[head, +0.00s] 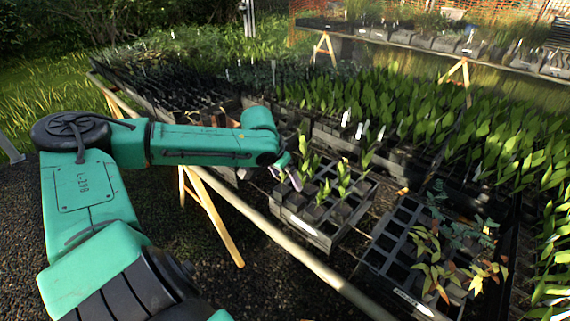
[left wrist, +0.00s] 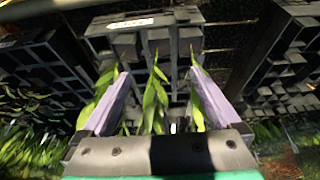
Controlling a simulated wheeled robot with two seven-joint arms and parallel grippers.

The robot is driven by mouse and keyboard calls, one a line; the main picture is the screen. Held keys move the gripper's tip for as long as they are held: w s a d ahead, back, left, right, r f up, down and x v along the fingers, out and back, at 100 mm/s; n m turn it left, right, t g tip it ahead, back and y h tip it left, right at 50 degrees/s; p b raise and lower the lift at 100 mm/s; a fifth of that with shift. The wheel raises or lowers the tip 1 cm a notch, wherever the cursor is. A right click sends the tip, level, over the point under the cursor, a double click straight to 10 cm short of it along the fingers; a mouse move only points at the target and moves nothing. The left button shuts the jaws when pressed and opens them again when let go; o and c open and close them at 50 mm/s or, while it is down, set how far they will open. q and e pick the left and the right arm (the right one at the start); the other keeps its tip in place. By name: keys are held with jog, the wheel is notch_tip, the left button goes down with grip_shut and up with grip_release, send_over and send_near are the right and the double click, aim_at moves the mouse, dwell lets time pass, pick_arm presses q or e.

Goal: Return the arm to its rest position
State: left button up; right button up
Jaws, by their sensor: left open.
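My left arm (head: 205,145), green with black joints, reaches in from the left over the front edge of the bench. My left gripper (head: 287,178) is at the near left corner of a small grey crate of seedlings (head: 300,222). In the left wrist view, its two pale purple fingers (left wrist: 158,72) are spread apart. Green leaves show between and beside the fingers, with the grey crate (left wrist: 145,24) beyond them. No tube is visibly gripped; whether the fingers touch leaves I cannot tell. My right gripper is not in view.
A dark crate (head: 378,262) with many empty cells and some reddish plants stands to the right. Dense rows of seedlings (head: 400,105) fill the bench behind. The bench's front rail (head: 255,217) runs below my forearm. Open gravel (head: 285,285) lies in front.

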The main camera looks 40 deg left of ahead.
pick_arm(q)
jog(key=shift+s, duration=0.1)
dwell(0.7)
jog(key=s+d+f+m+h, duration=0.15)
jog(key=s+d+f, duration=0.25)
jog(key=d+f, duration=0.4)
jog(key=s+d+f+m, duration=0.3)
jog(key=s+d+f, duration=0.2)
jog(key=d, duration=0.5)
jog(key=s+a+f+n+g+y, duration=0.1)
jog(key=s+a+n, duration=0.15)
jog(key=s, duration=0.45)
notch_tip(320, 180, down, 25)
jog(key=s+g, duration=0.1)
jog(key=s, duration=0.1)
jog(key=s+a+f+g, duration=0.1)
jog(key=s+a+f, duration=0.1)
jog(key=s+f, duration=1.1)
jog(key=s, duration=0.3)
jog(key=shift+a+m+g, duration=0.3)
